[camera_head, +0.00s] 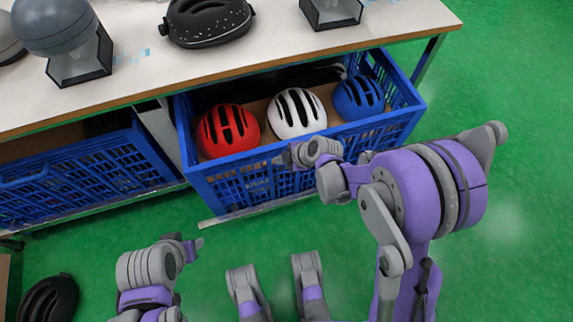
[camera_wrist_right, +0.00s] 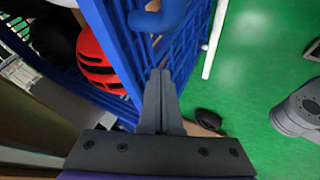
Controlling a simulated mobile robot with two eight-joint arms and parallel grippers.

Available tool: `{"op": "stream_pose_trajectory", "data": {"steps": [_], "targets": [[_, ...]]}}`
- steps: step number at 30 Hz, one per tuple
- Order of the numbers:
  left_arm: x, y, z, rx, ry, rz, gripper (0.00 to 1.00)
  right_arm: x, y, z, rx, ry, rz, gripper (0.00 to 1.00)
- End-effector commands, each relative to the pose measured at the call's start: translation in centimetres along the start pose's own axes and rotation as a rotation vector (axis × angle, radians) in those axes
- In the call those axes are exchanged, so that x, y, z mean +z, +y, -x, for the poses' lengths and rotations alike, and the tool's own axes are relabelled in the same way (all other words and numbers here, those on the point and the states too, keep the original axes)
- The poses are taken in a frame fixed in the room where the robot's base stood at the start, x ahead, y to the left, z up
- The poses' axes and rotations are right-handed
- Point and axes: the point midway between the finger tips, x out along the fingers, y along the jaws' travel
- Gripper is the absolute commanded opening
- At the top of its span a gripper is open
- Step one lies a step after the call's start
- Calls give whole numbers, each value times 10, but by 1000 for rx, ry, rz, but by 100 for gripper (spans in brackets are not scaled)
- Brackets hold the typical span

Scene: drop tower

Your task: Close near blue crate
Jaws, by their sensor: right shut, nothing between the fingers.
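The near blue crate (camera_head: 240,188) is pulled out from under the table at centre right. It holds a red helmet (camera_head: 228,131), a white helmet (camera_head: 297,113) and a blue helmet (camera_head: 359,98). My right gripper (camera_head: 282,158) is at the crate's front wall. In the right wrist view its fingers (camera_wrist_right: 159,75) are shut and empty against the view of the blue lattice wall (camera_wrist_right: 118,35); contact is unclear. The red helmet shows there too (camera_wrist_right: 95,62). My left gripper (camera_head: 196,244) is low at the left, apart from the crate; its jaw opening is unclear.
Another blue crate (camera_head: 75,175) sits under the table at the left. The white tabletop (camera_head: 200,65) carries a black helmet (camera_head: 207,20) and helmet stands. A dark round object (camera_head: 50,300) lies on the green floor (camera_head: 500,240). The floor at right is clear.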

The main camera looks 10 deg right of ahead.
Motion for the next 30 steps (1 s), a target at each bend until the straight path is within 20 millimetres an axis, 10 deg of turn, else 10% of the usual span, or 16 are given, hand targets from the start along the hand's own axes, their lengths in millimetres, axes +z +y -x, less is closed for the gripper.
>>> {"op": "stream_pose_trajectory", "data": {"steps": [20, 30], "targets": [[0, 0, -2, 0, 0, 0, 50, 0, 16, -8, 0, 0, 0, 0], [0, 0, -1, 0, 0, 0, 50, 0, 64, -33, 2, 1, -1, 0]]}}
